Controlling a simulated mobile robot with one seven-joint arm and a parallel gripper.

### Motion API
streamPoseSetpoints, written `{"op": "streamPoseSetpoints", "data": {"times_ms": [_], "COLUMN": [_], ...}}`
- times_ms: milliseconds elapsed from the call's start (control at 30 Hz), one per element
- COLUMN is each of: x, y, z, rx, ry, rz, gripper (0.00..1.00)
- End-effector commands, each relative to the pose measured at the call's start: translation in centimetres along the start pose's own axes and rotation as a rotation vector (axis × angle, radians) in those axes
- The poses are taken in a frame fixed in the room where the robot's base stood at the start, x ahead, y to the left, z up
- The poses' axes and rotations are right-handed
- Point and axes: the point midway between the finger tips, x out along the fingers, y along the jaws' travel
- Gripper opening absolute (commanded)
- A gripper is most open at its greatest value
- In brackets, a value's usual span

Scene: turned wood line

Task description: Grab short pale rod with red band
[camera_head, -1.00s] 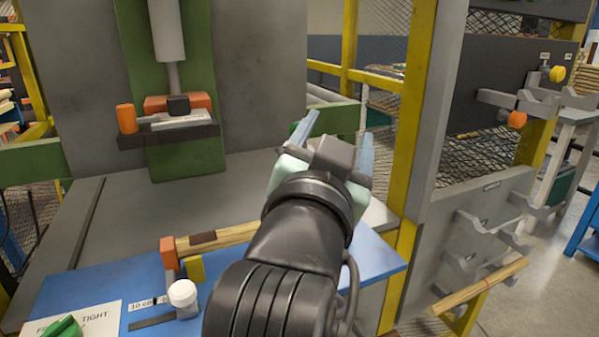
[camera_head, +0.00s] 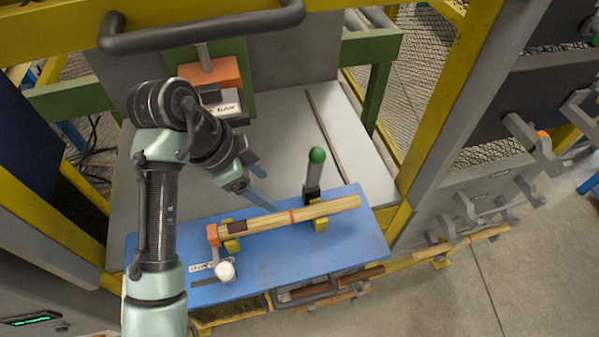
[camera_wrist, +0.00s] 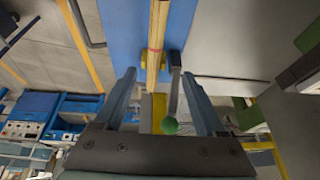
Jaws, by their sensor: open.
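A pale wooden rod (camera_head: 275,220) with a thin red band and a dark brown patch lies across yellow supports on the blue plate (camera_head: 345,250). Its left end meets an orange stop (camera_head: 213,235). The rod also shows in the wrist view (camera_wrist: 157,30), its red band beyond the fingertips. My gripper (camera_head: 268,190) is open and empty, above and behind the rod in the head view. A second pale rod (camera_head: 440,250) rests on rack hooks at the right, with a small reddish mark. I cannot tell which rod is shorter.
A green-knobbed lever (camera_head: 314,175) stands close behind the rod; its knob (camera_wrist: 169,125) lies between my fingers in the wrist view. A white knob (camera_head: 225,270) sits at the plate's front left. Darker rods (camera_head: 330,283) hang below the plate's front edge.

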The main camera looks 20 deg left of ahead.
Motion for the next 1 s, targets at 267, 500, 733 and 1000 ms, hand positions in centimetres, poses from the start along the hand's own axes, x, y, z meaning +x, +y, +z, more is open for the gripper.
{"op": "streamPoseSetpoints", "data": {"times_ms": [267,500,733,1000], "x": [1.8,5.7,7.2,11.0], "y": [1.1,1.3,1.3,1.5], "z": [1.1,1.1,1.1,1.1], "rx": [0.010,0.008,0.007,0.007], "ry": [-0.012,-0.013,-0.014,-0.015], "rz": [0.064,0.060,0.058,0.060], "gripper": [0.72,0.72,0.72,0.72]}}
